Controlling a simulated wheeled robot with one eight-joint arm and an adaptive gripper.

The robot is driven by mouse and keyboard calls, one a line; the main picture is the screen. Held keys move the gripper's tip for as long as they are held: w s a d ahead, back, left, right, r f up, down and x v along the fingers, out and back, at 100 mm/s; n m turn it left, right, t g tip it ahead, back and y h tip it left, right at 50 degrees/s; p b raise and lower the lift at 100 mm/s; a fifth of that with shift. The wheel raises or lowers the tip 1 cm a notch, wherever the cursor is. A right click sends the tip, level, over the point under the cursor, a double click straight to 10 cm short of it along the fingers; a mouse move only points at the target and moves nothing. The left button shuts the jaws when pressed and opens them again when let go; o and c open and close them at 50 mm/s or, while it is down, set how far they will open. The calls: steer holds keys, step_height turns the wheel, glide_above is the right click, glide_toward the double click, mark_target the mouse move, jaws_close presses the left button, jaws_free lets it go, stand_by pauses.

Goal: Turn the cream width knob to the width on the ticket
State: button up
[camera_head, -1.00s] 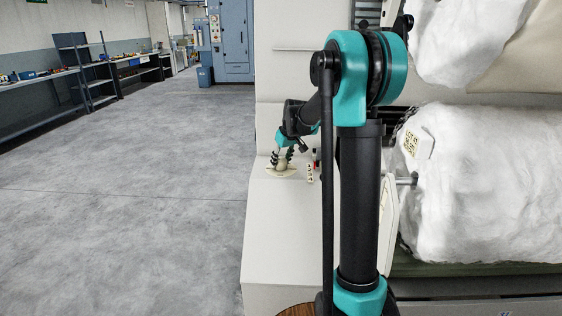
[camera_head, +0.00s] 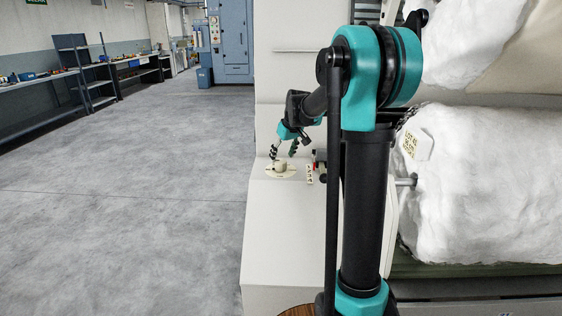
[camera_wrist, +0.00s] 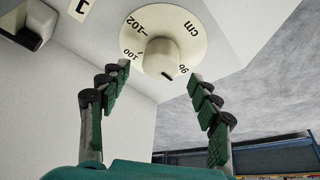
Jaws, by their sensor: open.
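The cream width knob (camera_head: 281,167) stands on a round cream dial plate (camera_head: 270,173) on top of the pale machine housing. In the wrist view the knob (camera_wrist: 158,56) has a short dark mark at its lower edge. The dial plate (camera_wrist: 178,20) reads 102, 100, 96 and cm; the mark lies between 100 and 96. My gripper (camera_head: 283,154) is open and empty just above the knob; its fingers (camera_wrist: 160,72) are spread on either side, apart from it. The ticket (camera_head: 417,143) is on the white fibre roll; its small print is hard to read.
A small number strip (camera_head: 310,174) and a red and black control (camera_head: 317,160) sit right of the dial. The white roll (camera_head: 475,185) fills the right. Grey floor (camera_head: 130,200) on the left is clear; a workbench (camera_head: 40,95) stands along the wall.

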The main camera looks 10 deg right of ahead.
steer(key=v, duration=0.7)
steer(key=shift+s+r, duration=0.2)
steer(key=shift+r, duration=0.15)
steer(key=s+f+m, duration=0.1)
steer(key=s+f, duration=0.6)
steer(key=s, duration=0.4)
steer(key=s+d+f+m+h, duration=0.1)
steer(key=s+f+m, duration=0.1)
steer(key=s+f, duration=0.6)
steer(key=s+d+f+m, duration=0.1)
steer(key=s+f, duration=0.6)
steer(key=s, duration=0.8)
steer(key=shift+d+m+h, duration=0.2)
steer(key=shift+m+h, duration=0.1)
steer(key=shift+h, duration=0.1)
